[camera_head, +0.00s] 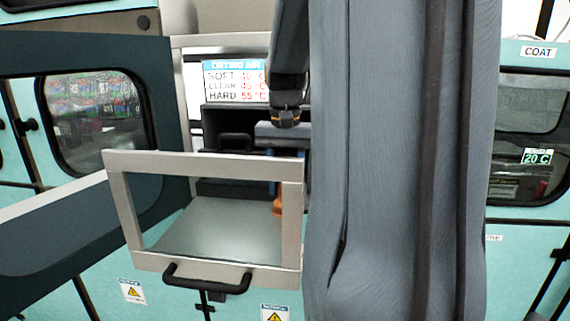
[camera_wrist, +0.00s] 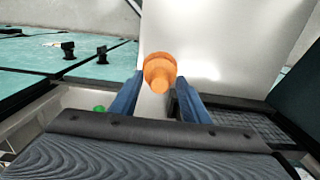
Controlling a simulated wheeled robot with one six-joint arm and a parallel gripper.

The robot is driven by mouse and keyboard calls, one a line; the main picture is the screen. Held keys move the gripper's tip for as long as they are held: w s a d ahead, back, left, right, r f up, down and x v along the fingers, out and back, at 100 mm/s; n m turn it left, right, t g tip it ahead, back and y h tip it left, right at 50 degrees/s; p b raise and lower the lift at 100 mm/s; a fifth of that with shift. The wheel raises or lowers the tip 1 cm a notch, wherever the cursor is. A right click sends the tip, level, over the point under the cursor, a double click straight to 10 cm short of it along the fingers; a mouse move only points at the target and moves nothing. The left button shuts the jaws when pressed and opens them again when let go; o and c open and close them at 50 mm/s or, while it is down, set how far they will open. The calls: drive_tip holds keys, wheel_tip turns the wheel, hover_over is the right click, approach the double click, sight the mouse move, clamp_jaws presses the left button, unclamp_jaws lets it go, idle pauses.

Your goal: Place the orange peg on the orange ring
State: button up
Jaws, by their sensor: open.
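An orange piece (camera_wrist: 160,70) stands on the pale flat surface (camera_wrist: 210,40) in the wrist view, just beyond my fingertips. It has a wide round part and a narrower part; I cannot tell whether this is the peg alone or the peg together with the ring. It also shows in the head view as a small orange patch (camera_head: 278,206) inside the framed opening, partly hidden by the frame and my arm. My gripper (camera_wrist: 157,92) is open, its two blue fingers on either side of the line to the orange piece, with nothing held between them.
In the head view, a framed door (camera_head: 205,161) with a black handle (camera_head: 208,280) stands in front of the pale surface. A dark door with a window (camera_head: 97,118) is at left. In the wrist view, a small green item (camera_wrist: 98,108) lies at left and a dark mesh panel (camera_wrist: 240,122) at right.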

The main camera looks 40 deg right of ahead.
wheel_tip(320, 180, up, 11)
drive_tip(key=b, duration=0.2)
drive_tip(key=shift+b, duration=0.35)
